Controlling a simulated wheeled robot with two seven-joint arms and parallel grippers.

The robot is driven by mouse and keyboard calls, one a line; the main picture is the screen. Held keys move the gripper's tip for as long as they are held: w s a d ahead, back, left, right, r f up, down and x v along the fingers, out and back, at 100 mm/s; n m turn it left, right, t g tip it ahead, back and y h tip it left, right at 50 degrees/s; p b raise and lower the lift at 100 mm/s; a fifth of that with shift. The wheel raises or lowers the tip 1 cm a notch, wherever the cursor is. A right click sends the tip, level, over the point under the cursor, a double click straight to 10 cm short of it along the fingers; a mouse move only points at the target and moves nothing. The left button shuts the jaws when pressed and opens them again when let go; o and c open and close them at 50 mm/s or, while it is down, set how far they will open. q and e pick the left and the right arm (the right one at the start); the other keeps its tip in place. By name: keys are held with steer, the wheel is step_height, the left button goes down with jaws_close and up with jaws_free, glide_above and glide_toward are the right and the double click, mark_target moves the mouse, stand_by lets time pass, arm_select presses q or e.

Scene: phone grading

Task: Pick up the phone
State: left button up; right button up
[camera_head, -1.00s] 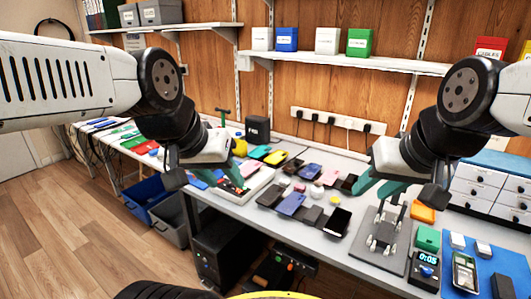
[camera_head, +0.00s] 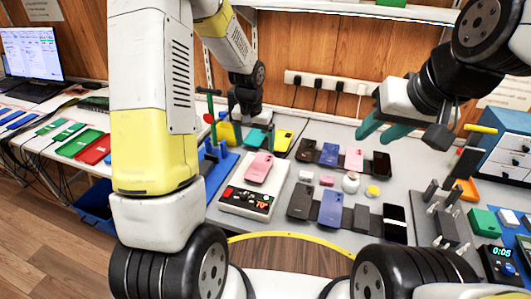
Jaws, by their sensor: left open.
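Several phones lie on the grey table. A pink phone (camera_head: 259,167) lies on a white tray-like unit (camera_head: 238,208) with red markings, left of the middle. A yellow phone (camera_head: 283,140) lies behind it. Two rows of phones lie to the right, among them a blue phone (camera_head: 331,208) and a black-and-white phone (camera_head: 395,222). My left gripper (camera_head: 254,130) hangs over the back left, behind the pink phone, near the yellow one. Its fingertips are hard to tell from the teal shapes there. My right gripper (camera_head: 376,133) is open and empty, above the back right phones.
A blue stand (camera_head: 218,175) stands left of the white unit. A metal fixture (camera_head: 440,215) and a timer (camera_head: 497,262) are at the right. Small jars and a yellow disc (camera_head: 372,191) lie between the phone rows. A power strip (camera_head: 330,84) is on the back wall.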

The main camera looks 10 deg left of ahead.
mark_target(260, 166)
arm_select(q)
steer(key=f, duration=0.3)
steer(key=w+f, duration=0.1)
steer(key=f, duration=0.2)
steer(key=d+f, duration=0.1)
steer(key=f, duration=0.2)
steer(key=shift+w+f, duration=0.2)
steer(key=shift+f, duration=0.2)
steer(key=c, duration=1.6)
steer(key=shift+r, duration=0.1)
